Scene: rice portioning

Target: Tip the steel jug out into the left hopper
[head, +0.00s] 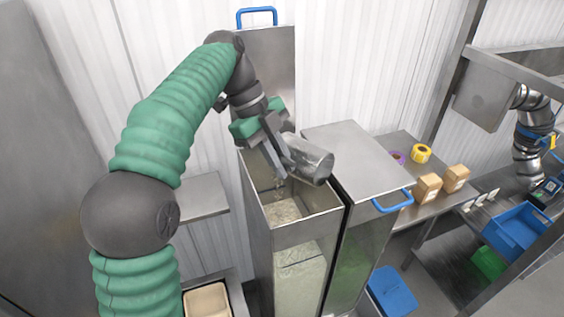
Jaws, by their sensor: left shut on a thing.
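The steel jug (309,162) is tilted on its side above the left hopper, over the right part of its opening. My left gripper (274,160) is shut on the jug and comes in from above on the left. The left hopper (258,226) is an open steel box with its blue-handled lid raised upright behind it. Pale grains (284,211) lie inside it and show through its clear front. Whether anything is pouring from the jug is hard to tell. My right gripper is not in view.
The right hopper's steel lid (352,155) is closed, with a blue handle (392,201) at its front. Tape rolls (421,153) and cardboard boxes (429,187) sit on the bench to the right. Blue bins (520,231) stand further right. A beige tray (207,300) is at lower left.

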